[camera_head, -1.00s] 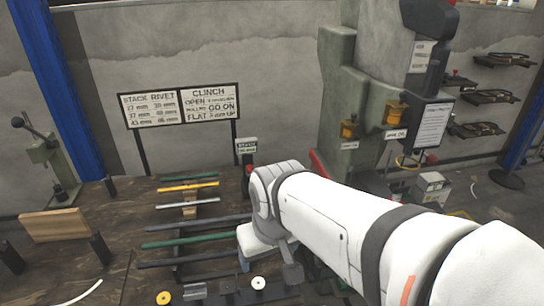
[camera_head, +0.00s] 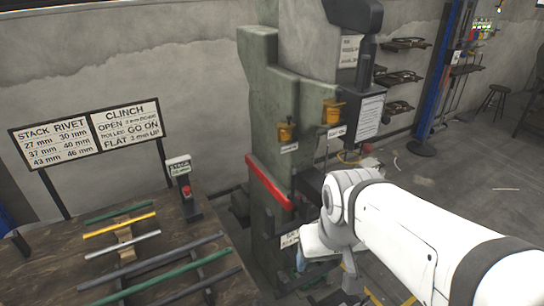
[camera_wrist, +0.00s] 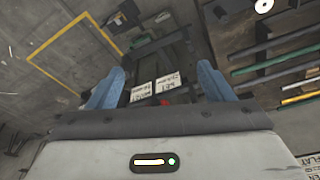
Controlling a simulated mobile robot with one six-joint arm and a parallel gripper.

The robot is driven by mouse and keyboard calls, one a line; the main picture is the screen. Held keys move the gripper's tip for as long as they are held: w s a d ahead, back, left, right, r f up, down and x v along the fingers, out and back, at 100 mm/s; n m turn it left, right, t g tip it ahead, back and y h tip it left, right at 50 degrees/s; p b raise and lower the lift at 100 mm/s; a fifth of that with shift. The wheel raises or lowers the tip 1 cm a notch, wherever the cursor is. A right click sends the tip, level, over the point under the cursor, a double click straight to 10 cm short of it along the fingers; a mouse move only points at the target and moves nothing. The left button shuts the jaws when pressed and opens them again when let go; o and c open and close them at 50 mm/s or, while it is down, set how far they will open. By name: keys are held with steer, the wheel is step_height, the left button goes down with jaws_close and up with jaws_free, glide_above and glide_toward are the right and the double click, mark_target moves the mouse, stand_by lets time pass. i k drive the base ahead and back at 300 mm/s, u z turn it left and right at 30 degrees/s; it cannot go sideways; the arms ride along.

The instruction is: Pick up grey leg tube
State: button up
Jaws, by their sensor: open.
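Long tubes lie side by side on the wooden bench: a dark grey tube (camera_head: 165,262), a green one (camera_head: 150,280) and another dark grey one (camera_head: 205,287). A shorter light grey tube (camera_head: 123,244) lies behind them on a small support. I cannot tell which grey one is the leg tube. The tubes also show at the right of the wrist view, where a grey tube (camera_wrist: 275,76) is in sight. My gripper (camera_wrist: 160,68) is open, its blue fingers apart and empty. In the head view it hangs right of the bench, away from the tubes, partly hidden by my arm.
A short yellow tube (camera_head: 118,225) and a short green tube (camera_head: 118,212) lie at the bench's back. A small post with a red button (camera_head: 186,190) stands at the bench corner. The tall grey press (camera_head: 262,130) with a red bar (camera_head: 268,182) rises beside my gripper.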

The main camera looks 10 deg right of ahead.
mark_target(105, 279)
steer(key=z, duration=0.15)
steer(key=k, duration=0.5)
steer(key=u, duration=1.1)
steer(key=i, duration=0.6)
steer(key=u, duration=0.15)
